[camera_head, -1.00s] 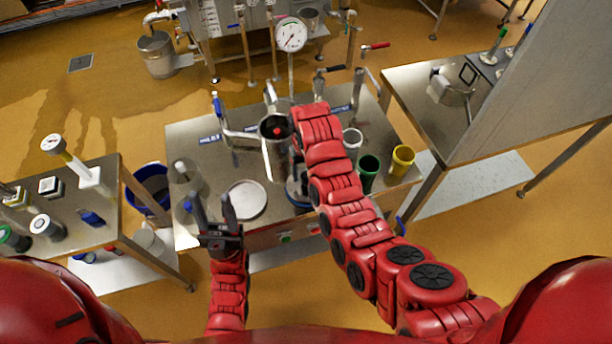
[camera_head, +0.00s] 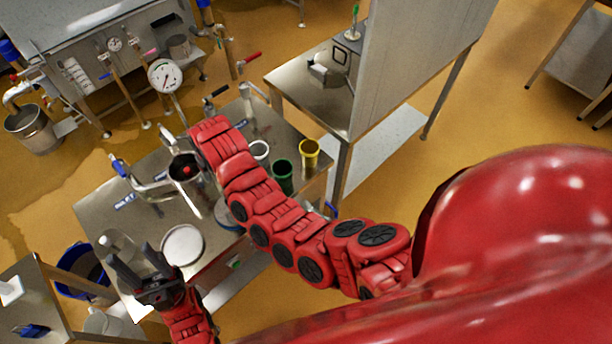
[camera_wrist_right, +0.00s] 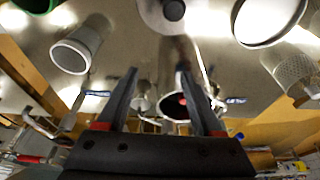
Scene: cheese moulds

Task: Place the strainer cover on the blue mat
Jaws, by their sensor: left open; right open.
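My left gripper (camera_head: 133,250) is open and empty, left of a round pale disc (camera_head: 183,245) on the steel table. My right gripper (camera_wrist_right: 158,72) is open in the right wrist view, with nothing between its fingers. In the head view, the end of my right arm hides it. A steel vessel with a red spot inside (camera_head: 185,170) stands beside that arm. A grey disc with a dark knob (camera_wrist_right: 163,14), possibly the strainer cover, is cut off at the wrist view's top.
Green (camera_head: 283,176) and yellow (camera_head: 309,152) cups stand near the steel table's right edge, beside a white cup (camera_head: 260,150). A gauge (camera_head: 165,77) and pipes rise behind. A blue bucket (camera_head: 82,272) is at lower left. A grey panel (camera_head: 410,60) stands at right.

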